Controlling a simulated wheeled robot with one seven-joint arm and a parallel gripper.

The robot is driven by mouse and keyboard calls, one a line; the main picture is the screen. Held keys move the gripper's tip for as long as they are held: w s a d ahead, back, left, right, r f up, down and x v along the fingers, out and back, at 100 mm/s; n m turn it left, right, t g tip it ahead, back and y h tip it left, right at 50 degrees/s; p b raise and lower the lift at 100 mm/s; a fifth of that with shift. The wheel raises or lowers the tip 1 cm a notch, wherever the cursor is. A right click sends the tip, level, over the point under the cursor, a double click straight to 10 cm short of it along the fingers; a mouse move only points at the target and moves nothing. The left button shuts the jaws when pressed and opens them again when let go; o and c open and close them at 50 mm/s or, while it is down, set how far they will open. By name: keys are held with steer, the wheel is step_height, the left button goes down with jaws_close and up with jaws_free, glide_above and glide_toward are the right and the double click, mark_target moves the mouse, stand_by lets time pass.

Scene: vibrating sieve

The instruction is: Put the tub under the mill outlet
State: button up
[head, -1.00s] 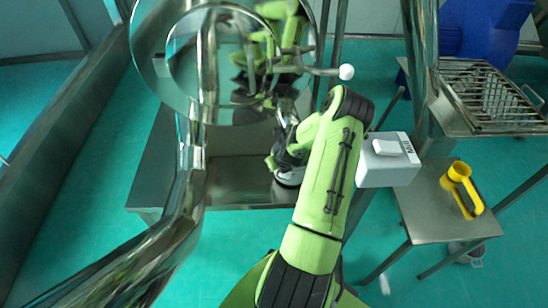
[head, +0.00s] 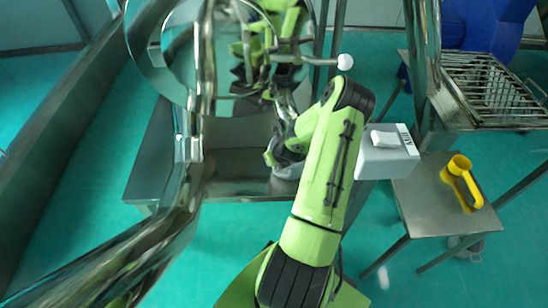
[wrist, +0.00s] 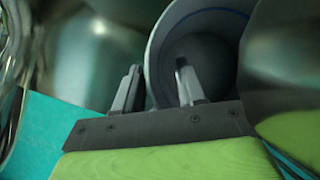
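The tub (wrist: 205,45) is a pale grey round vessel with a thin blue line near its rim. In the wrist view its open mouth faces my camera. My gripper (wrist: 155,80) has its fingers apart, the right one inside the tub's mouth and the left one outside, with the tub wall between them. A gap shows beside the wall, so the fingers do not look clamped. In the head view the tub (head: 287,172) is a small grey patch below my gripper, mostly hidden by my arm.
A steel bench (head: 240,187) lies under the tub. A yellow scoop (head: 463,180) rests on a small steel table (head: 430,215) at right. A metal grate (head: 485,88) stands behind it. Shiny steel pipework (head: 187,150) rises at left. Another grey vessel (head: 466,247) is on the floor.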

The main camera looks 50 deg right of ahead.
steer(key=p+v, duration=0.3)
steer(key=v, duration=0.8)
steer(key=w+a+r+n, duration=0.4)
steer(key=a+r+n, duration=1.2)
steer(key=r+n, duration=0.3)
steer(key=s+a+r+n+y, duration=0.1)
steer(key=s+a+r+n, duration=0.4)
steer(key=n, duration=0.5)
steer(key=s+a+r+n+y, duration=0.2)
steer(key=s+a+r+n, duration=0.2)
steer(key=s+a+n, duration=0.5)
steer(key=a+n, duration=0.1)
steer(key=n, duration=0.1)
steer(key=shift+s+r+n, duration=0.25)
steer(key=shift+r+n, duration=0.05)
steer(key=shift+r, duration=0.1)
steer(key=shift+a, duration=0.15)
